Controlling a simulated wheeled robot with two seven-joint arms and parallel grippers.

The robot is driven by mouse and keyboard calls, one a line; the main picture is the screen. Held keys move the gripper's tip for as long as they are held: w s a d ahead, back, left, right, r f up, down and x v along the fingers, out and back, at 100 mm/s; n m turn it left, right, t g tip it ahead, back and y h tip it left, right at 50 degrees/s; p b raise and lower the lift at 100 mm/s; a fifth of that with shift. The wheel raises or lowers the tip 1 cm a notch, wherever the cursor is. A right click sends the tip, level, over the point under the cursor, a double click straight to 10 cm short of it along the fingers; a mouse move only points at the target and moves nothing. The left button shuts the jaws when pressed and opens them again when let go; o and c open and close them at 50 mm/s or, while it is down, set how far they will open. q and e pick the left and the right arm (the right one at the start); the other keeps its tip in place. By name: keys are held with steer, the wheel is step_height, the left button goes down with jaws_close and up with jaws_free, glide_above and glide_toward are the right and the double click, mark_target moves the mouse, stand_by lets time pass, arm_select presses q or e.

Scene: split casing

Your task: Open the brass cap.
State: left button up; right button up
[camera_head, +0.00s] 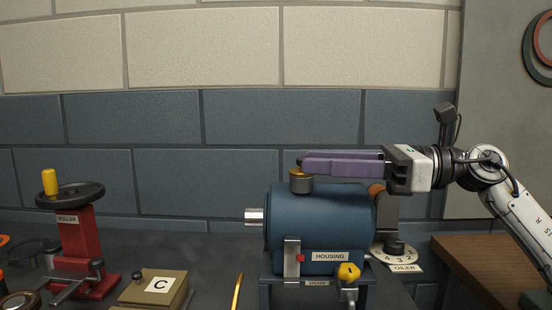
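A small cap with a brass-coloured top (298,172) sits upright on the grey neck (301,186) on top of the blue cylindrical housing (320,220). My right gripper (304,163) comes in level from the right, with its long purple fingers reaching over the housing. Their tips are at the cap's top edge and partly hide it. One finger is largely behind the other, so I cannot tell the gap between them or whether they touch the cap. My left gripper is out of view.
A red puller (75,240) with a black handwheel stands at the left. A box marked C (153,289) and a yellow rod (237,291) lie in front. A yellow drain knob (348,272) is on the housing's front. An oiler dial (394,254) is at the right.

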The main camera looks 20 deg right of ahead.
steer(key=p+x, duration=0.1)
steer(key=x, duration=0.6)
steer(key=shift+w+a+p, duration=0.2)
steer(key=shift+a+p, duration=0.05)
steer(key=shift+p, duration=0.05)
jaws_close()
